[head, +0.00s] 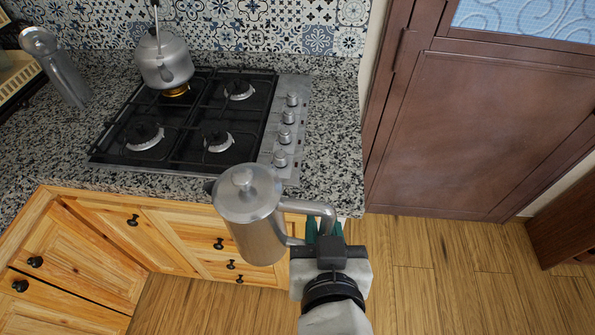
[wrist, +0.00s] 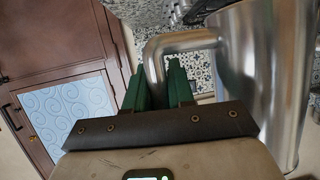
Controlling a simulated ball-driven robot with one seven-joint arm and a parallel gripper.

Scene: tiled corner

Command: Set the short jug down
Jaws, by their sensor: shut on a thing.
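The short jug (head: 252,222) is a metal pitcher with a lid, a knob and a handle on its right side. It is held in the air in front of the counter edge, near the stove's front right, and looks roughly upright. My gripper (head: 325,232) has green fingers shut on the jug's handle. In the wrist view, the jug (wrist: 262,75) fills the right side, and the green fingers of my gripper (wrist: 158,85) close around its handle. The jug's underside is hidden.
A granite counter (head: 335,130) holds a black gas stove (head: 190,120) with knobs on its right. A kettle (head: 164,60) stands on a rear burner. A tall metal vessel (head: 55,68) stands at the far left. Bare counter lies right of the stove. A brown door (head: 480,130) is at right.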

